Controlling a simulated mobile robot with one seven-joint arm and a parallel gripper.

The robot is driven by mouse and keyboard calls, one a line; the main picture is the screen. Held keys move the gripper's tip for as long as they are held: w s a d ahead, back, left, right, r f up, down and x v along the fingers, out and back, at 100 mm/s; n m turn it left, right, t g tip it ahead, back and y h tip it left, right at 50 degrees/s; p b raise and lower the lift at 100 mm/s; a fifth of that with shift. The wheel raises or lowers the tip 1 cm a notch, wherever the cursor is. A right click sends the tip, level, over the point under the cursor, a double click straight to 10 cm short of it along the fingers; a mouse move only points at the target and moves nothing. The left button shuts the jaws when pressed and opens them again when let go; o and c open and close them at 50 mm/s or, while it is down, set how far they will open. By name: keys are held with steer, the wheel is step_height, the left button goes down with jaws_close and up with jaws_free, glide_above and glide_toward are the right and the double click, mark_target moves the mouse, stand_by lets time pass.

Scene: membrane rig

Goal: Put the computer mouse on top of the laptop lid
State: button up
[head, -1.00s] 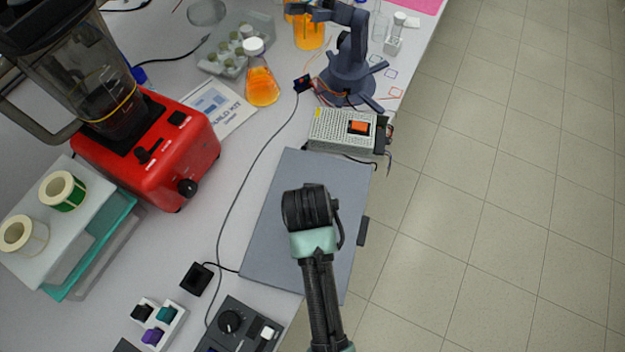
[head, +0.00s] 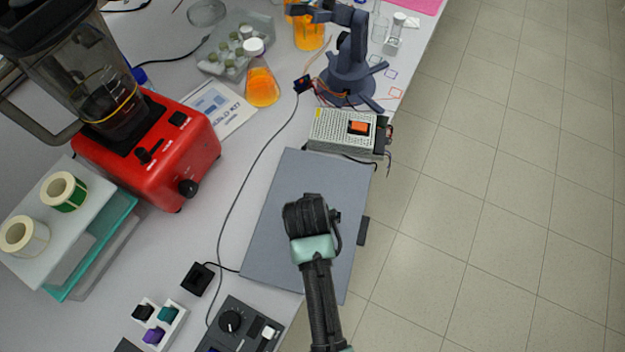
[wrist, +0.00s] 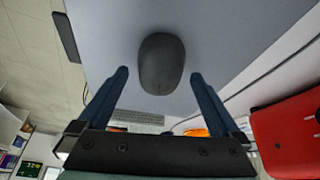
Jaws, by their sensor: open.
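The laptop lid (head: 279,225) is a flat grey panel, closed, at the table's right edge in the head view. It also fills the upper middle of the wrist view (wrist: 230,35). The dark computer mouse (wrist: 161,62) appears to lie on the lid in the wrist view. My gripper (wrist: 160,76) is open, with one blue-grey finger on each side of the mouse and a gap visible at both sides. In the head view my wrist is over the middle of the lid and hides the mouse and the fingertips.
A perforated power supply (head: 340,132) with an orange switch sits just beyond the lid. A red blender (head: 150,150) stands to the left, and a dark control box (head: 238,328) is near the front. The floor drops off to the right. A black cable runs left of the lid.

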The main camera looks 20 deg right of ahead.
steer(key=v, duration=1.2)
steer(key=w+a+r+n+t, duration=0.15)
steer(key=w+r+t, duration=0.5)
steer(key=r, duration=0.75)
steer(key=w+a+r+n+t, duration=0.15)
steer(key=w+r+t, duration=0.5)
steer(key=r, duration=0.75)
steer(key=s+a+r+n+t, duration=0.1)
steer(key=s+a+r+t, duration=0.1)
steer(key=r, duration=0.8)
steer(key=s+a+r+n+t+y, duration=0.1)
steer(key=s+r+t, duration=0.3)
steer(key=r, duration=0.7)
steer(key=s+a+r+n+t+y, duration=0.1)
steer(key=s+a+r+t, duration=0.2)
steer(key=r, duration=0.8)
steer(key=shift+a+t, duration=0.55)
steer(key=shift+t, duration=0.15)
step_height(320, 180, down, 4)
steer(key=b, duration=0.4)
steer(key=shift+w+r, duration=0.1)
steer(key=shift+r, duration=0.05)
